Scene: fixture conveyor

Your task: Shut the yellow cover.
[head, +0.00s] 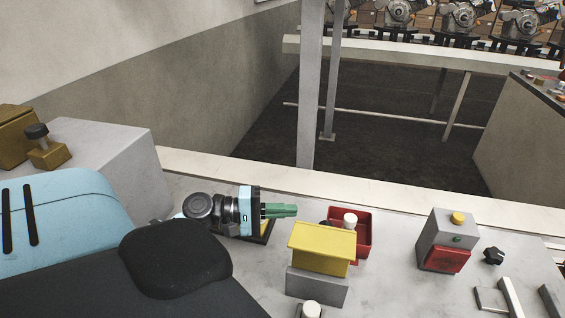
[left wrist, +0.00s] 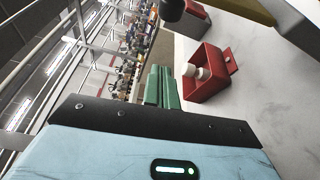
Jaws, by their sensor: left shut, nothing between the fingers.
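The yellow cover (head: 322,242) is at the middle bottom of the head view, above a grey block (head: 316,287). Its broad top and a front face show; I cannot tell how far open it stands. My left gripper (head: 295,211) has green fingers pointing right, shut and empty. It is behind and to the left of the yellow cover, apart from it in the picture. In the left wrist view the green fingers (left wrist: 162,88) are together, with nothing between them. A yellow edge (left wrist: 242,9) shows at the top there, possibly the cover. My right gripper is not in view.
A red open box (head: 364,226) with a white button (head: 350,219) stands just behind the cover. A white knob (head: 311,310) is in front. A grey box (head: 440,235) with a yellow button and red flap stands right. Bare panel lies between.

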